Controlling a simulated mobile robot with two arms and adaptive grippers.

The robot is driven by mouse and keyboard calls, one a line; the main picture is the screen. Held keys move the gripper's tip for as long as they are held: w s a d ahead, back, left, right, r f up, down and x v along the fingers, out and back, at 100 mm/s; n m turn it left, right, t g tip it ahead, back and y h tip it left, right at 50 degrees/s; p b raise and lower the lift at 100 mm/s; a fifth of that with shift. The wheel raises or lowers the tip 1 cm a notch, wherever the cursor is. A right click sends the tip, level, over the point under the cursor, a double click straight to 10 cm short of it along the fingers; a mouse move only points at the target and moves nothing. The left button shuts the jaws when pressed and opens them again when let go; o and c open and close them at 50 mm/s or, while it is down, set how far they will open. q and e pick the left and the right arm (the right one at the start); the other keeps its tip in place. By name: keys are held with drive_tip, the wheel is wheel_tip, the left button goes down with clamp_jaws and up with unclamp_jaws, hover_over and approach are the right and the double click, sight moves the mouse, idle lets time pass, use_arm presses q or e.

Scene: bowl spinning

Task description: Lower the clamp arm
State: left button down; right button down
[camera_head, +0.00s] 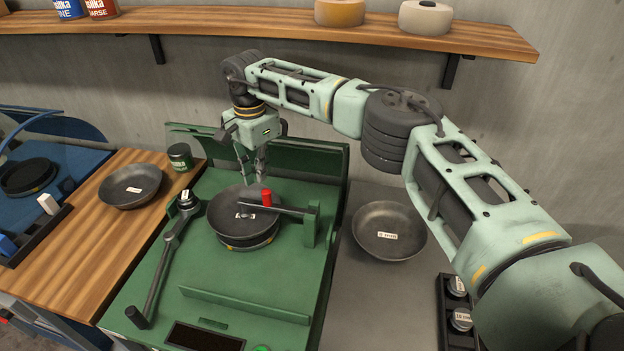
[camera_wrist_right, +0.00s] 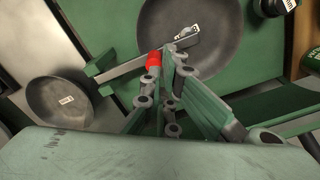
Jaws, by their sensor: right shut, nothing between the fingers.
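The clamp arm (camera_head: 288,209) is a dark bar that reaches left from a green post (camera_head: 311,226) over a dark bowl (camera_head: 228,219) on the green machine's turntable. A red knob (camera_head: 267,198) stands on the bar. In the right wrist view the clamp arm (camera_wrist_right: 122,69) crosses the bowl's edge, with the red knob (camera_wrist_right: 153,61) beside my fingertips. My right gripper (camera_head: 256,178) points down just above and left of the knob, shut and empty. I cannot tell whether it touches the knob or whether the bar touches the bowl. My left gripper is out of view.
A crank-like lever (camera_head: 163,255) lies left of the turntable, near a green can (camera_head: 180,157). Labelled bowls stand on the wooden table (camera_head: 131,186) and the grey surface (camera_head: 389,231). A green panel (camera_head: 290,155) rises behind; a shelf (camera_head: 230,20) runs above.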

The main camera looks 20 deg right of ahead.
wheel_tip(320, 180, up, 12)
drive_tip(key=p, duration=0.7)
drive_tip(key=shift+f, duration=0.25)
